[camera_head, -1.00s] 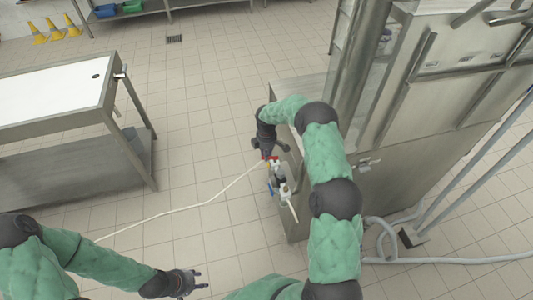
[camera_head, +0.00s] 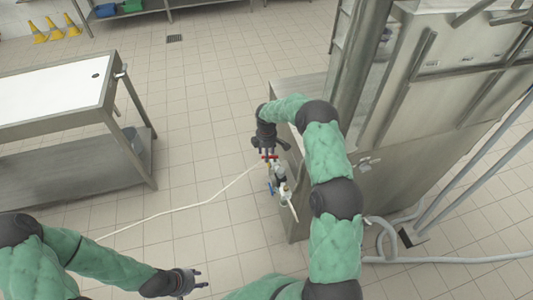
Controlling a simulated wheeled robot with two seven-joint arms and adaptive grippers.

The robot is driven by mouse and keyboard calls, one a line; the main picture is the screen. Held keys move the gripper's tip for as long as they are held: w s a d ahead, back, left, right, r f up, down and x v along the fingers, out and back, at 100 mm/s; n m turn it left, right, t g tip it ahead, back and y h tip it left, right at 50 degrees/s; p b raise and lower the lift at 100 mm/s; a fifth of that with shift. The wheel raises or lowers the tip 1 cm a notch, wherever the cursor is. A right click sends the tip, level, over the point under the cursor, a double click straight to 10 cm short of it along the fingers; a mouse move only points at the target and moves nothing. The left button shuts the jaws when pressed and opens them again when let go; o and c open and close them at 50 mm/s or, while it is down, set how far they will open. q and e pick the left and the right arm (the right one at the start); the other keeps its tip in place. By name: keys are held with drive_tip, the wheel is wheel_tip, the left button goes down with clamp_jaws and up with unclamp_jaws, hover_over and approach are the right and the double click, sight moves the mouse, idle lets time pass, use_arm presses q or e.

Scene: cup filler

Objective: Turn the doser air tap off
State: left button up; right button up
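A small air fitting (camera_head: 280,175) with a red tap handle (camera_head: 269,157) and a blue lever (camera_head: 271,187) is at the near left side of the steel machine. A thin pale hose runs from it. Which handle is the doser air tap is not clear. My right gripper (camera_head: 268,150) points down right at the red handle, touching or almost touching it. Its fingertips are too small and partly hidden to tell whether they are closed on it. My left gripper (camera_head: 195,280) is open and empty, low over the floor at the bottom of the view.
The steel machine (camera_head: 420,160) fills the right side. A steel table (camera_head: 112,95) with a white top stands at the left. The pale hose (camera_head: 190,207) crosses the tiled floor between them. A thick grey hose (camera_head: 440,261) lies at lower right.

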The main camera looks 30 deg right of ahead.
wheel_tip(320, 180, up, 12)
drive_tip(key=shift+f, duration=0.25)
idle(0.4)
